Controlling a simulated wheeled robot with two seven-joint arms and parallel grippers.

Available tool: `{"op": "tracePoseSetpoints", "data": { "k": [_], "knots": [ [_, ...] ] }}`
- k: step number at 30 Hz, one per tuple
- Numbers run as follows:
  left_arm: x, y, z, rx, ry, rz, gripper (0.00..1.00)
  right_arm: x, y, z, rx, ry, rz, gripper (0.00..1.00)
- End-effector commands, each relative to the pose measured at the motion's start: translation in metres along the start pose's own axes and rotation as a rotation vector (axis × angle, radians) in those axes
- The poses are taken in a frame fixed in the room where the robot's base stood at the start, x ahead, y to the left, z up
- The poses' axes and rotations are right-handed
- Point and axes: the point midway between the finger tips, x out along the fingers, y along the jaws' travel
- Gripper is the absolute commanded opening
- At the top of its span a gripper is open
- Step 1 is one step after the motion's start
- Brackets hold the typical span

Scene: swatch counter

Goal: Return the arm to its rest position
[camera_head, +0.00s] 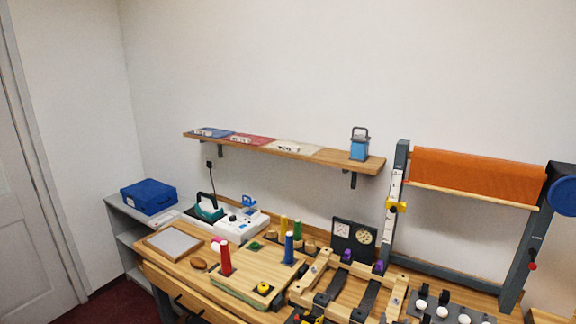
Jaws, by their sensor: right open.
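My right gripper (311,318) seems to show only as a small dark and yellow piece at the bottom edge of the head view, beside the front of the wooden frame (328,272). It is open, and I see nothing held in it. Most of it and the rest of the right arm are cut off by the picture's lower edge. My left gripper and left arm are not in view.
A wall shelf (300,152) and an orange roll rack (475,177) stand behind. A blue box (149,197) sits at left.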

Motion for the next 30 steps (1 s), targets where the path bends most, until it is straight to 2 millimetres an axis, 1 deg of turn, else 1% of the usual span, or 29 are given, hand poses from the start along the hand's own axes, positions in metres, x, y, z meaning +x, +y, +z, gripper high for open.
{"op": "tracePoseSetpoints", "data": {
  "k": [1,2,3,4,5,6,8,9,11,12,14,15,17,18,21,22,24,25,27,30],
  "knots": [
    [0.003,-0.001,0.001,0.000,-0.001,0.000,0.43,-0.001,-0.007,0.029,0.000,-0.063,-0.028,0.53],
    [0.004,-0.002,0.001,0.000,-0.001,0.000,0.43,-0.002,-0.011,0.045,0.000,-0.099,-0.047,0.53],
    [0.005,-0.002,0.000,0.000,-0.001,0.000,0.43,-0.006,-0.018,0.070,0.004,-0.157,-0.073,0.53],
    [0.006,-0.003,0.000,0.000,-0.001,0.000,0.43,-0.009,-0.022,0.089,0.005,-0.201,-0.093,0.53],
    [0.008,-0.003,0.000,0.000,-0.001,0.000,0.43,-0.014,-0.027,0.111,0.010,-0.255,-0.114,0.53],
    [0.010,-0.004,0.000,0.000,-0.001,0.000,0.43,-0.022,-0.033,0.140,0.015,-0.328,-0.142,0.53],
    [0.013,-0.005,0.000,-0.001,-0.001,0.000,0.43,-0.037,-0.042,0.183,0.024,-0.441,-0.183,0.53],
    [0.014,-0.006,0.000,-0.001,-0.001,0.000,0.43,-0.050,-0.047,0.211,0.032,-0.518,-0.208,0.53],
    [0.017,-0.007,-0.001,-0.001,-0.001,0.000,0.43,-0.072,-0.053,0.251,0.043,-0.638,-0.242,0.53],
    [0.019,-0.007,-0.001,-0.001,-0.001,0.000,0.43,-0.089,-0.057,0.277,0.052,-0.719,-0.262,0.53],
    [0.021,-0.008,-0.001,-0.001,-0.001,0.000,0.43,-0.117,-0.061,0.312,0.065,-0.839,-0.289,0.53],
    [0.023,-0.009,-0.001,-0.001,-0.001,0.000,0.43,-0.136,-0.064,0.333,0.072,-0.917,-0.305,0.53],
    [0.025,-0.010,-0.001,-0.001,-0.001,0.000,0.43,-0.164,-0.066,0.358,0.084,-1.023,-0.324,0.53],
    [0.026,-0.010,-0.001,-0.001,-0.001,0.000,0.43,-0.181,-0.066,0.372,0.089,-1.087,-0.334,0.53],
    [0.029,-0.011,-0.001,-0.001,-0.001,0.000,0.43,-0.216,-0.067,0.396,0.101,-1.212,-0.351,0.53],
    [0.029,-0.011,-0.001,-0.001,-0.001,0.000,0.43,-0.225,-0.067,0.400,0.103,-1.240,-0.354,0.53],
    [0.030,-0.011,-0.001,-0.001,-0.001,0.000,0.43,-0.238,-0.067,0.407,0.108,-1.286,-0.358,0.53],
    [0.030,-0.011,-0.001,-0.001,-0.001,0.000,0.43,-0.242,-0.067,0.409,0.109,-1.298,-0.360,0.53],
    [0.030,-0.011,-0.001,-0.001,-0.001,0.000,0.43,-0.246,-0.067,0.411,0.110,-1.313,-0.362,0.53],
    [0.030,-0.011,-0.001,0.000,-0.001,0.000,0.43,-0.247,-0.067,0.411,0.110,-1.316,-0.363,0.53]
  ]
}}
